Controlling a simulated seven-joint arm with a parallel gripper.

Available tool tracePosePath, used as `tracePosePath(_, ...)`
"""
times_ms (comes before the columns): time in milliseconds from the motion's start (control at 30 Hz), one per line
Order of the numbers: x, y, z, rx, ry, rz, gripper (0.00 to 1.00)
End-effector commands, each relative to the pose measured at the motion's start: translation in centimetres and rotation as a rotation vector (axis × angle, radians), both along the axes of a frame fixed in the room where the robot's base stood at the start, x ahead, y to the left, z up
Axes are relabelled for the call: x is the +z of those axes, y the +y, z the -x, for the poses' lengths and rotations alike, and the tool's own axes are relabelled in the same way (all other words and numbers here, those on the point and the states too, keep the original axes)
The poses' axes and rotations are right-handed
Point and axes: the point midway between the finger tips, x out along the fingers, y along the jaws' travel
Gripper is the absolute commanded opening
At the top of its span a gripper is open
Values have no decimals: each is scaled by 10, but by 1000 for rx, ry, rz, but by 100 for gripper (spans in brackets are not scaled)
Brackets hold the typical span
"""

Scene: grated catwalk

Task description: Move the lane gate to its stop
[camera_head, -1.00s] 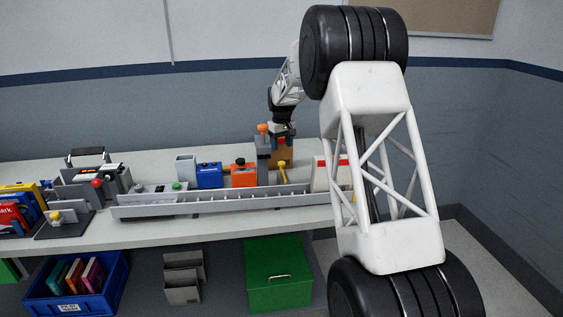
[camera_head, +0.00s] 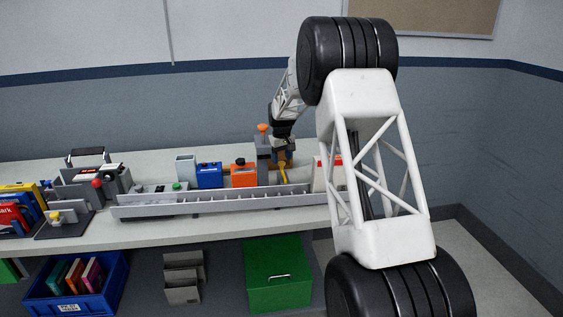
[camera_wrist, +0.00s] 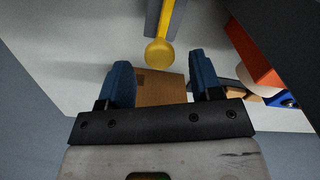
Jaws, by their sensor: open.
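A long grey lane rail (camera_head: 225,200) runs along the front of the bench. A yellow knobbed handle (camera_head: 282,176) stands at its right part; I take it for the handle of the lane gate, though the gate's body is not clear. In the wrist view the yellow handle (camera_wrist: 160,50) reaches from a grey part (camera_wrist: 158,12) to just beyond my fingertips. My gripper (camera_wrist: 162,78) is open, its two blue fingers apart, with a brown block (camera_wrist: 160,88) showing below and between them. In the head view my gripper (camera_head: 284,150) is low behind the handle, partly hidden.
A grey post with an orange knob (camera_head: 263,130) stands just left of my gripper. An orange box (camera_head: 243,174) and a blue box (camera_head: 208,175) sit further left behind the rail. A white and red block (camera_head: 322,172) is at the right, partly behind my arm.

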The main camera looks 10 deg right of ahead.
Motion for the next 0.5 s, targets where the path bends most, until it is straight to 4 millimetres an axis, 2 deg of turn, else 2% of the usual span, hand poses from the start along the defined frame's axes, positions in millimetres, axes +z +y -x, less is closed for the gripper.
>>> tracePosePath(200,-16,0,0,0,0,0,59)
tracePosePath(500,-19,0,0,0,-1,0,59)
